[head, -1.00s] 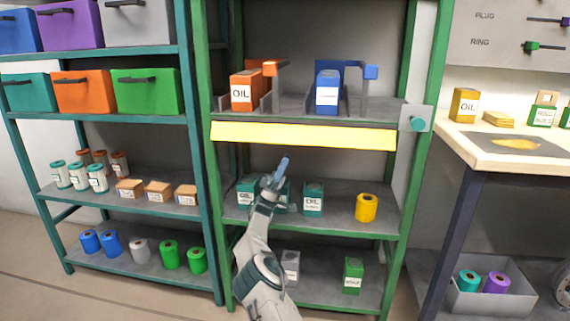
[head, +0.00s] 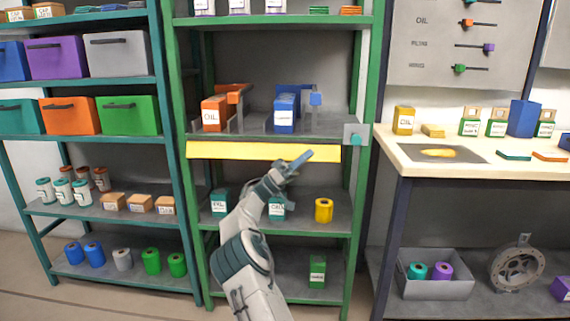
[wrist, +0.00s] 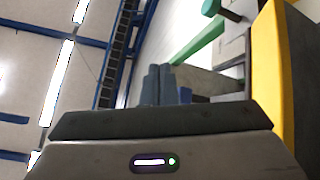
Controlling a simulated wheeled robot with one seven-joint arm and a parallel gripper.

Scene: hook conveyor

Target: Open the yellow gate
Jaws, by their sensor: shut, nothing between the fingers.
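The yellow gate (head: 220,150) is a long flat bar across the front of the green rack's middle shelf, below an orange oil box (head: 214,113) and a blue box (head: 285,112). A grey bracket with a teal knob (head: 355,138) sits at the right end of that shelf, just beyond the bar's right end. My gripper (head: 308,155) is in front of the bar's right part, with its fingers together and empty. In the wrist view the shut fingers (wrist: 160,85) point up, with the yellow gate (wrist: 270,65) close on the right and the teal knob (wrist: 212,8) at the top.
The shelf below holds teal boxes (head: 219,202) and a yellow roll (head: 323,210). A wooden-topped bench (head: 400,155) stands to the right, with an oil box (head: 403,120) on it. A teal rack (head: 180,150) with bins stands to the left.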

